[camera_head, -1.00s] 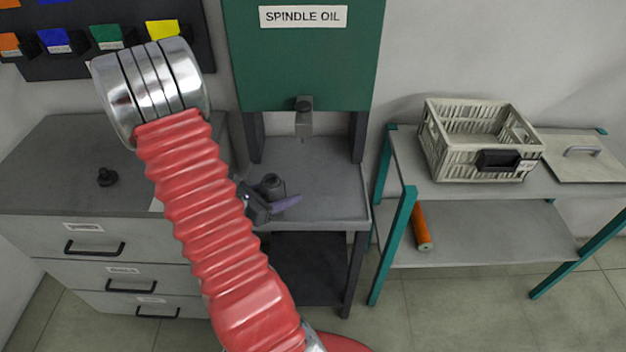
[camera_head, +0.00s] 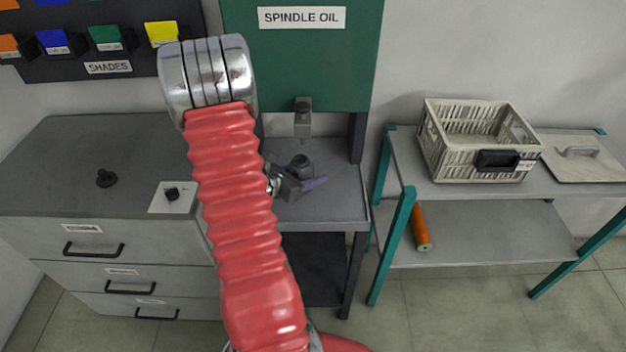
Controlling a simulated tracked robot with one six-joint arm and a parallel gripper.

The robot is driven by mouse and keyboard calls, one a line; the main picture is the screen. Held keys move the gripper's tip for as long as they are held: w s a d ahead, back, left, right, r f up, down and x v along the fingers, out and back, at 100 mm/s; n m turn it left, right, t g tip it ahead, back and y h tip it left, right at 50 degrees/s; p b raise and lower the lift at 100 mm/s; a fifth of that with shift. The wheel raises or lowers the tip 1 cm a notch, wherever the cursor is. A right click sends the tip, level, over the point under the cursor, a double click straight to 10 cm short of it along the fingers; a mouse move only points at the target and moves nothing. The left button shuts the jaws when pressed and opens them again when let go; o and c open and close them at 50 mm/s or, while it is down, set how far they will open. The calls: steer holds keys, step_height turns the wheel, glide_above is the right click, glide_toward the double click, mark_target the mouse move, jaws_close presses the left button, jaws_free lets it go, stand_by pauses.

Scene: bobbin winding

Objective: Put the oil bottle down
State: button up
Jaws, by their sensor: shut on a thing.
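The oil bottle (camera_head: 301,164) is small and dark grey, with a narrower neck. It appears upright over the grey shelf (camera_head: 340,205) of the spindle oil stand. My red arm hides part of the gripper, and the bottle's lower part is hidden by the gripper. I cannot tell whether the bottle's base touches the shelf.
A green oil tank (camera_head: 305,60) with a grey spout (camera_head: 303,120) hangs above the shelf. A drawer cabinet (camera_head: 60,165) stands left, with a black knob (camera_head: 106,178) and a white card (camera_head: 160,197). A crate (camera_head: 470,175) sits on the right bench.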

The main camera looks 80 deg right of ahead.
steer(key=shift+s+d, duration=0.2)
steer(key=shift+d, duration=0.1)
steer(key=shift+s+d+f, duration=0.2)
steer(key=shift+d+f, duration=0.05)
steer(key=shift+w+f, duration=0.1)
steer(key=shift+f, duration=1.4)
steer(key=o, duration=1.2)
steer(key=shift+f, duration=0.1)
steer(key=shift+o, duration=0.2)
steer(key=v, duration=1.2)
